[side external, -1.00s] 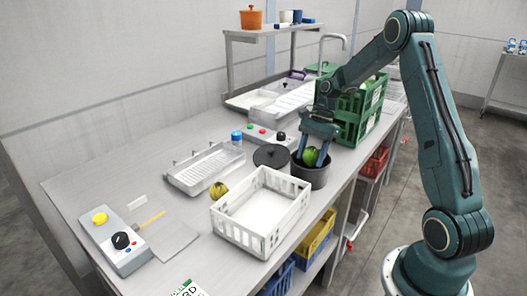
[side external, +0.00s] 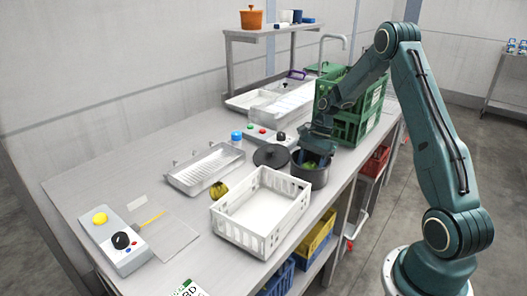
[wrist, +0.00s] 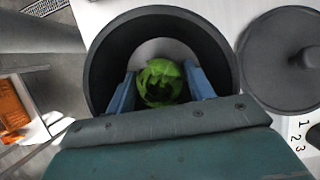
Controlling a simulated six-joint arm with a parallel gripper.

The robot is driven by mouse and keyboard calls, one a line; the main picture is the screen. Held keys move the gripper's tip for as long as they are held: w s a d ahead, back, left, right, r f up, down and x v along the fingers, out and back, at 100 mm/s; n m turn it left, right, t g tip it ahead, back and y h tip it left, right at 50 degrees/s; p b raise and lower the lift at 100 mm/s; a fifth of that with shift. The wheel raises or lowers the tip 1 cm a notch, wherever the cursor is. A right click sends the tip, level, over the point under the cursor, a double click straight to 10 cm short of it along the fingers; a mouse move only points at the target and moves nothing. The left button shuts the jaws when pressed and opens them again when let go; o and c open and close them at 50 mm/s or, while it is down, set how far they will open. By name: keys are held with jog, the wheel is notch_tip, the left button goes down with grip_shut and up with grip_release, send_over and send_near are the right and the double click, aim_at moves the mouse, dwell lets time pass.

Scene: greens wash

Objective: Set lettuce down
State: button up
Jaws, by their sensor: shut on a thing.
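The lettuce (wrist: 160,82) is a green round head between the two blue fingers of my gripper (wrist: 161,90) in the wrist view. My gripper (side external: 313,157) is shut on it and reaches down into the dark grey pot (side external: 309,175). In the side view only a little of the lettuce (side external: 311,165) shows inside the pot's rim. The pot (wrist: 104,58) surrounds the fingers in the wrist view, with its pale bottom visible behind the lettuce. I cannot tell whether the lettuce touches the bottom.
The pot's lid (side external: 271,156) lies left of the pot. A white crate (side external: 261,212) stands in front, with a yellow-green item (side external: 218,190) beside it. The green crate (side external: 352,110) stands close behind the pot. A control box (side external: 267,136) with buttons is behind the lid.

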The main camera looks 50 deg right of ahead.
jog(key=shift+f, duration=0.15)
jog(key=o, duration=0.7)
jog(key=shift+f, duration=0.1)
jog(key=v, duration=1.2)
jog(key=shift+r, duration=0.3)
jog(key=shift+a, duration=0.1)
